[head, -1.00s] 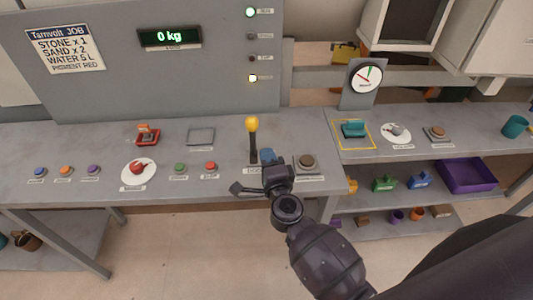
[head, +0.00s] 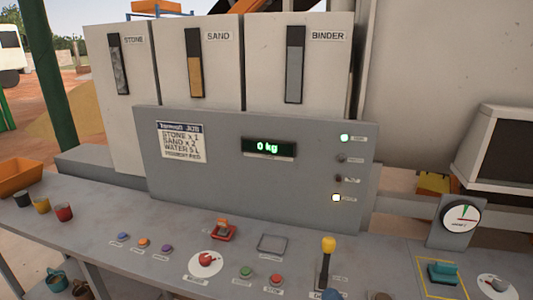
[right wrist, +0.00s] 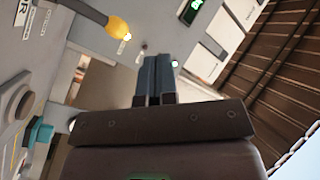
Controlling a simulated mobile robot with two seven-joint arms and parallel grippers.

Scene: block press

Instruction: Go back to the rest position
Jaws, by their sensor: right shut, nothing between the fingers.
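My right gripper (right wrist: 157,75) shows in the right wrist view. Its two dark fingers lie together, shut and empty, and touch nothing that I can see. The yellow-knobbed lever (head: 328,246) stands upright on the console in the head view. Its yellow knob (right wrist: 118,27) also shows at the upper left of the right wrist view, apart from the fingers.
The grey console (head: 75,225) carries several buttons, a red dial (head: 206,261) and a teal switch (head: 442,270). A panel with a display reading 0 kg (head: 268,148) rises behind it. A round gauge (head: 461,216) stands at the right.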

